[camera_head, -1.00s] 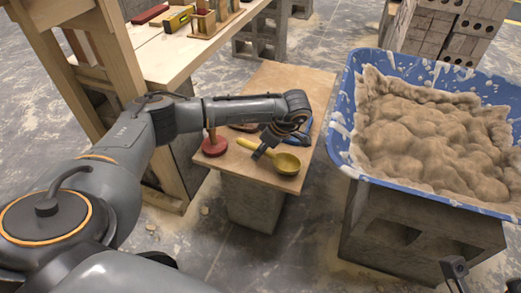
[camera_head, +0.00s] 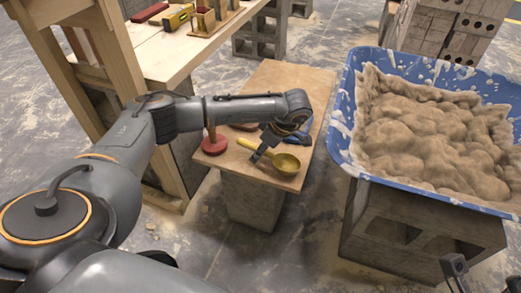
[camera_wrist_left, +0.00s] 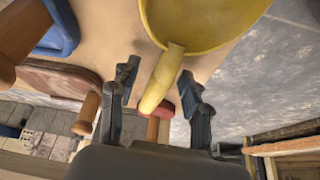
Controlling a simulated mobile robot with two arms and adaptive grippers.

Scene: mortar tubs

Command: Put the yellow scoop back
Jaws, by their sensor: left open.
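The yellow scoop (camera_head: 286,163) lies on a small wooden board (camera_head: 262,88) on a block, its bowl near the board's front right corner and its handle pointing back left. It also shows in the left wrist view (camera_wrist_left: 205,22). My left gripper (camera_head: 259,155) is open at the handle. In the left wrist view, the two fingers of that gripper (camera_wrist_left: 158,82) stand on either side of the handle, with gaps visible. Only a dark finger part of my right gripper (camera_head: 455,268) shows at the bottom right; its opening cannot be judged.
A red round tool (camera_head: 214,146) with an upright wooden handle stands left of the scoop. A blue tool (camera_wrist_left: 60,28) and a brown flat tool (camera_wrist_left: 55,78) lie nearby. A blue tub (camera_head: 345,135) of mortar stands right on a block. A workbench (camera_head: 165,58) is behind left.

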